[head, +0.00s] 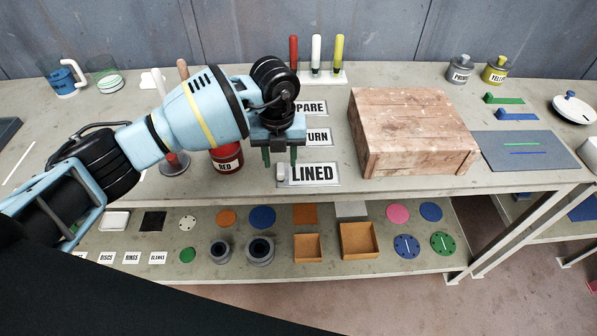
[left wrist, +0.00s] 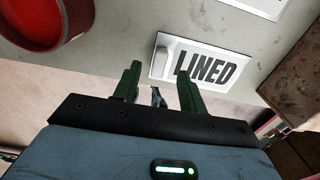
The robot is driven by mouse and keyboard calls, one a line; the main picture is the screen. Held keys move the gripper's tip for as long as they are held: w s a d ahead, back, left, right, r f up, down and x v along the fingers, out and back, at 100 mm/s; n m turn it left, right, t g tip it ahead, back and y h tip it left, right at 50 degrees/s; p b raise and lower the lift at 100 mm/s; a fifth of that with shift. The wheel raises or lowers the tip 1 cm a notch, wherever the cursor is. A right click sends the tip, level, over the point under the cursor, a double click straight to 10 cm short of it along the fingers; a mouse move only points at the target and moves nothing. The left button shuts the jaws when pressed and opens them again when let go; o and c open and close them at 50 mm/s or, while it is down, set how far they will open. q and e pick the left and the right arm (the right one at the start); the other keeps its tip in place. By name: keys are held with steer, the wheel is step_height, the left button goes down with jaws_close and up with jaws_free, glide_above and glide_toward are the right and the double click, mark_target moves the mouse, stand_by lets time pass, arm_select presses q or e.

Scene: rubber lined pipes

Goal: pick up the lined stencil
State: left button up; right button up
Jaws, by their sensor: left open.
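The lined stencil (head: 312,174) is a pale plate with the black word LINED, lying flat near the front edge of the upper shelf. A small white raised handle sits at its left end. The stencil also shows in the left wrist view (left wrist: 204,66), just beyond the fingertips. My left gripper (head: 280,156) is open and empty, pointing down above the stencil's left end; its green fingers (left wrist: 158,80) appear apart in the left wrist view. I cannot tell the exact height of the gap. My right gripper is not in view.
The TURN stencil (head: 319,137) and another ending in PARE (head: 311,107) lie behind. A wooden box (head: 414,133) stands to the right. A red can (head: 227,160) stands close on the left. The lower shelf (head: 330,263) holds discs, rings and small boxes.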

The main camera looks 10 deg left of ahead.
arm_select(q)
step_height(320, 180, down, 3)
steer(key=shift+r, duration=0.15)
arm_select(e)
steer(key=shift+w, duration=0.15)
arm_select(q)
jaws_close()
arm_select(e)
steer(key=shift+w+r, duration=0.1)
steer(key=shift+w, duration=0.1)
arm_select(q)
steer(key=shift+r, duration=0.25)
steer(key=shift+r, duration=0.25)
steer(key=r, duration=0.2)
steer(key=shift+s+r, duration=0.25)
steer(key=shift+r, duration=0.15)
steer(key=s+d+r+p, duration=0.1)
steer(key=s, duration=1.4)
steer(key=shift+s+r, duration=0.15)
steer(key=shift+s, duration=0.1)
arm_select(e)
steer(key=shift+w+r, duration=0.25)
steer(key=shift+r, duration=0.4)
